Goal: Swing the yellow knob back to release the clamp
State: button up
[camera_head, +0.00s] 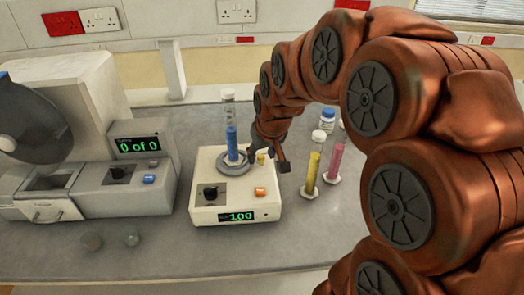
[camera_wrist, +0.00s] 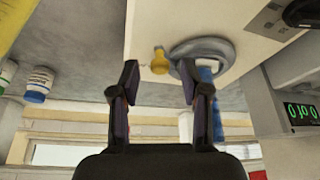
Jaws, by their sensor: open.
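The yellow knob (camera_head: 261,159) sits at the right side of a round grey clamp ring (camera_head: 233,164) on top of a cream machine (camera_head: 206,216). A clear tube with blue contents (camera_head: 231,137) stands upright in the ring. My gripper (camera_head: 282,158) is just right of the knob. In the wrist view, my gripper (camera_wrist: 158,75) is open, and the yellow knob (camera_wrist: 160,61) shows between and just beyond its fingertips, beside the ring (camera_wrist: 203,50). No contact with the knob is visible. The blue tube is partly hidden behind one finger.
A yellow cylinder (camera_head: 312,168) and a pink cylinder (camera_head: 335,161) stand right of the machine, with a white bottle (camera_head: 327,120) behind. A grey machine reading "0 of 0" (camera_head: 139,146) stands at left. The front bench (camera_head: 215,257) is mostly clear.

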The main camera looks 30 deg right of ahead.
jog(key=shift+f, duration=0.15)
grip_shut()
dwell(0.4)
jog(key=shift+f+b, duration=0.1)
jog(key=shift+b, duration=0.2)
jog(key=shift+a+f+m+h+b, duration=0.1)
jog(key=shift+a+m+h+b, duration=0.2)
jog(key=shift+m+b, duration=0.4)
jog(key=shift+a+m+h+b, duration=0.5)
jog(key=shift+a+m+b, duration=0.1)
jog(key=shift+m+b, duration=0.65)
jog(key=shift+r, duration=0.2)
grip_release()
